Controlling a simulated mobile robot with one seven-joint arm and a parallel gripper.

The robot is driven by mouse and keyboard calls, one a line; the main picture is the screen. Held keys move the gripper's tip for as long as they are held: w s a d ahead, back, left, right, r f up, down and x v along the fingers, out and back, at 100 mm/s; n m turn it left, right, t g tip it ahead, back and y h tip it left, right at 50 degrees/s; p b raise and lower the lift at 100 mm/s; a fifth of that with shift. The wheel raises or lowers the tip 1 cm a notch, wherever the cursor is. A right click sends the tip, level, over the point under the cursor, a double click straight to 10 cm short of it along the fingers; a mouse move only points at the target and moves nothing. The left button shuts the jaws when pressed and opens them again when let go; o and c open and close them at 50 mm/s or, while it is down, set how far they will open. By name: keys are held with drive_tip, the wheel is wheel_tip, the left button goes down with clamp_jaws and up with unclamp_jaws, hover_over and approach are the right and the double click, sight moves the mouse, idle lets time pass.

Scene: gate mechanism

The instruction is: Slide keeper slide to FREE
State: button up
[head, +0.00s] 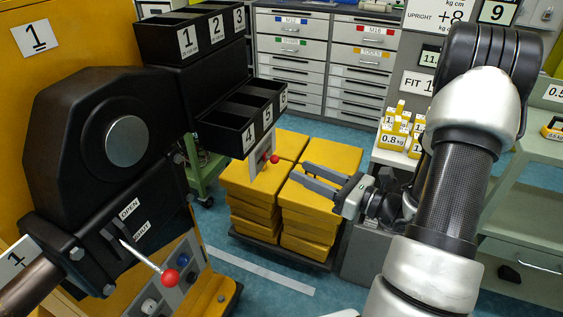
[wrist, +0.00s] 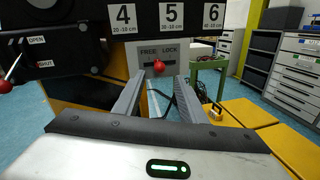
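The keeper slide is a red ball knob (wrist: 158,67) on a grey plate (wrist: 144,62) lettered FREE at left and LOCK at right. The knob appears below and between the two words; its exact slot position is hard to tell. In the head view the knob (head: 274,159) sticks out of the plate (head: 258,163) under the bins numbered 4 to 6. My gripper (head: 299,176) is to the right of the knob and apart from it. In the wrist view my gripper (wrist: 160,84) is open and empty, its two fingers pointing toward the plate with the knob between them in the picture.
Black numbered bins (head: 240,118) overhang the plate. Stacked yellow blocks (head: 314,203) stand below my gripper. At left, a black gate housing (head: 100,140) carries a red-knobbed lever (head: 170,277) marked OPEN and SHUT. Grey drawer cabinets (head: 325,60) stand behind.

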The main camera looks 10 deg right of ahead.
sight(278, 160)
drive_tip(key=x, duration=0.8)
drive_tip(key=shift+c, duration=0.5)
clamp_jaws()
